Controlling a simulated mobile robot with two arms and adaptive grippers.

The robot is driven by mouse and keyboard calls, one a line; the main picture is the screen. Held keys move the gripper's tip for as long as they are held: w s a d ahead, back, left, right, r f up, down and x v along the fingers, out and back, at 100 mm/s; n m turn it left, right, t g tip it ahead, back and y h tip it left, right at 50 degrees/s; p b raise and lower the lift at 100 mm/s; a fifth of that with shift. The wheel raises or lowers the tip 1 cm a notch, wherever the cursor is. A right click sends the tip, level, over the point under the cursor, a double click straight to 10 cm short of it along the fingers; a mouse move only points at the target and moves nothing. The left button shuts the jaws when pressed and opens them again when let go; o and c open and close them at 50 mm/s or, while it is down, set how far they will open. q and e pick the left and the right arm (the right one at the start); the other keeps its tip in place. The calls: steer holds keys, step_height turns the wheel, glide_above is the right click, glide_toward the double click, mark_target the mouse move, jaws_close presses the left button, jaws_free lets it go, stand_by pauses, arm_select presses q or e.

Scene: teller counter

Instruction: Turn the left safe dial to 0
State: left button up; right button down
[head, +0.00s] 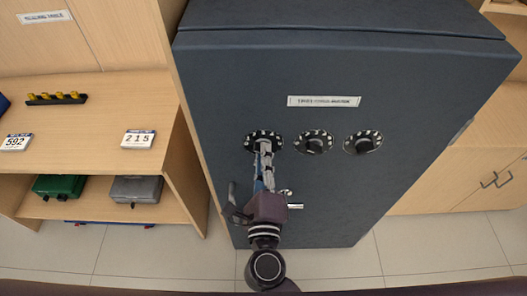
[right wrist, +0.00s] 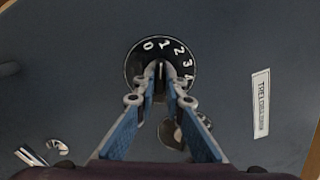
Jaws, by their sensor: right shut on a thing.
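The left safe dial (head: 250,141) is a black round dial with white marks, leftmost of three on the dark blue safe door. My right gripper (head: 264,148) reaches up to it from below and covers its middle. In the right wrist view the dial (right wrist: 138,62) shows 0, 1, 2, 3 and part of a 4 on its rim. There my right gripper (right wrist: 160,78) is shut on its knob (right wrist: 160,68), one finger on each side. The fingers hide the lower rim, and I cannot tell which number is selected. My left gripper is not in view.
The middle dial (head: 314,142) and right dial (head: 363,142) sit alongside, below a white label (head: 323,101). A silver lever (head: 295,206) is beside my wrist. A wooden shelf (head: 80,167) with number cards and boxes stands left. Tiled floor is open right of the safe.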

steer(key=shift+n+p, duration=2.5)
steer(key=shift+p, duration=0.1)
steer(key=shift+f, duration=0.1)
steer(key=c, duration=2)
jaws_free()
steer(key=shift+c, duration=0.2)
steer(key=shift+o, duration=0.3)
steer(key=s, duration=1.2)
